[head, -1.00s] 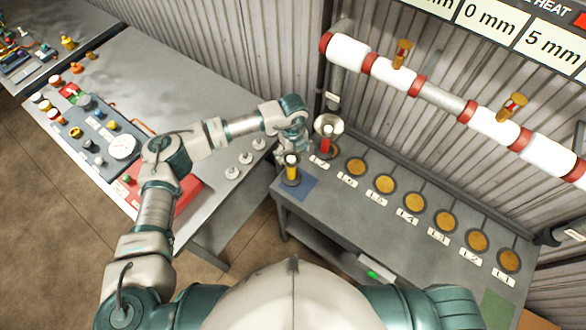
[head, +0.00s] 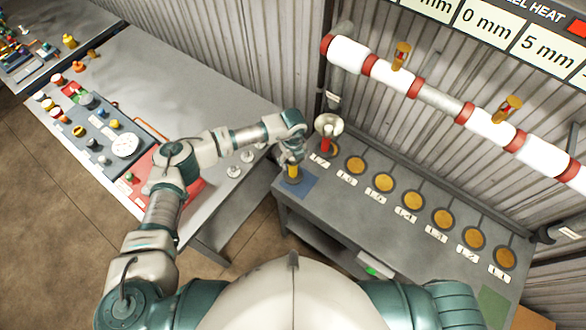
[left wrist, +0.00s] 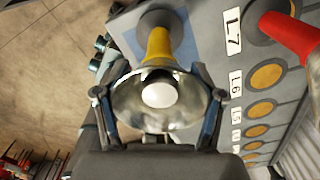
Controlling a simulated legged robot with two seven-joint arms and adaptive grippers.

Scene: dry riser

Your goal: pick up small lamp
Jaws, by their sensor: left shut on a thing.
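The small lamp, with a yellow stem, shows in the head view (head: 292,172) at the left end of the grey bench (head: 330,205), upright over a blue patch (head: 297,187). In the left wrist view its silver bowl and white bulb (left wrist: 160,94) face the camera, and its yellow stem (left wrist: 158,45) runs to a dark base. My left gripper (head: 290,152) is shut on the small lamp, one finger at each side of the bowl (left wrist: 157,100). In the head view the gripper hides the bowl. My right gripper is not in view.
Round orange pads (head: 384,182) line the bench. A white and red pipe (head: 440,98) crosses above. The left table (head: 190,95) holds a control panel (head: 95,135).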

